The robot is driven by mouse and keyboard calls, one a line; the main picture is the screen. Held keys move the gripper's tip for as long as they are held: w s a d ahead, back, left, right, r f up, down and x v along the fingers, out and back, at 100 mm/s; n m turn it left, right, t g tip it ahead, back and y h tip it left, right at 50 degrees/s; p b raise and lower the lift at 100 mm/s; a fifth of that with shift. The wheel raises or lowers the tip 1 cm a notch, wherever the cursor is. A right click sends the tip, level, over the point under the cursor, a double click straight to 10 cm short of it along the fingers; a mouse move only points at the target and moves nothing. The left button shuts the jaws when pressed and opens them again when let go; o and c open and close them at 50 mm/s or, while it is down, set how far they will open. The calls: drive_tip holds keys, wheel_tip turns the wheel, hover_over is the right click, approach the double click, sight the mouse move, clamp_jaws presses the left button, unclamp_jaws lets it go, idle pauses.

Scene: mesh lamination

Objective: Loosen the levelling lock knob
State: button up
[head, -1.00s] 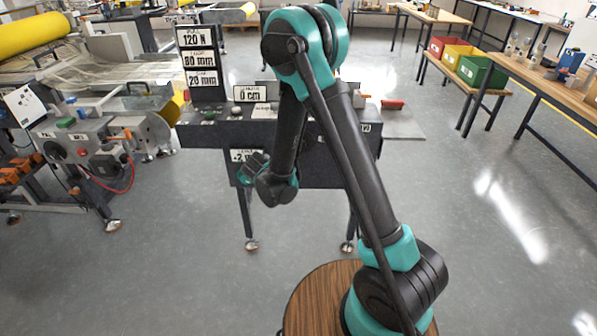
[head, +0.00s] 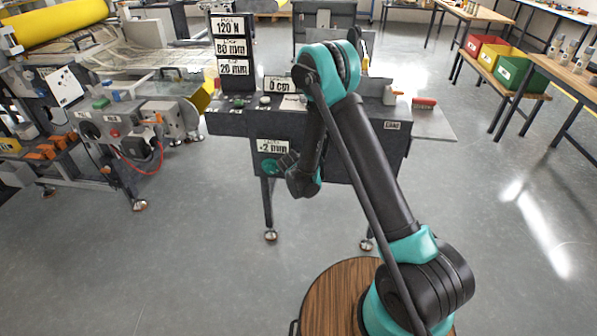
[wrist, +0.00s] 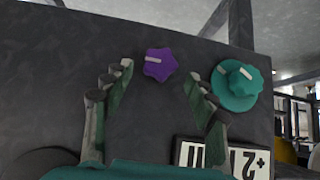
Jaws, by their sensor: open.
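A purple star-shaped knob (wrist: 160,64) with a pale pointer line sits on the dark machine panel in the wrist view; I take it for the lock knob, though no label naming it shows. My gripper (wrist: 160,75) is open and empty, one fingertip on each side of the purple knob. I see no contact; the depth gap is hard to judge. A teal knob (wrist: 240,82) on a round teal disc is to the right, outside the right finger. In the head view my arm hides the purple knob; the teal knob (head: 269,166) shows left of my wrist.
A "+2 mm" label (wrist: 222,158) is upside down below the teal knob in the wrist view. The dark machine bench (head: 345,170) carries several signs. A roller machine (head: 110,130) stands left. Colored bins (head: 515,72) sit on a table at right. The grey floor around is open.

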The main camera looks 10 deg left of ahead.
drive_tip(key=shift+x, duration=1.65)
drive_tip(key=shift+c, duration=0.6)
drive_tip(key=c, duration=1)
drive_tip(key=shift+c, duration=0.2)
drive_tip(key=shift+a+f+n+t+h, duration=0.25)
drive_tip(key=shift+n+t+h, duration=0.15)
drive_tip(key=shift+n+h, duration=1.25)
drive_tip(key=shift+a+f+n+t+h, duration=0.35)
drive_tip(key=shift+n+h, duration=0.65)
drive_tip(key=shift+h, duration=1.3)
drive_tip(key=shift+a+f+n+t+h, duration=0.15)
drive_tip(key=shift+n+t+h, duration=0.3)
drive_tip(key=shift+n+h, duration=1.2)
drive_tip(key=shift+r+h, duration=0.1)
drive_tip(key=shift+h, duration=0.3)
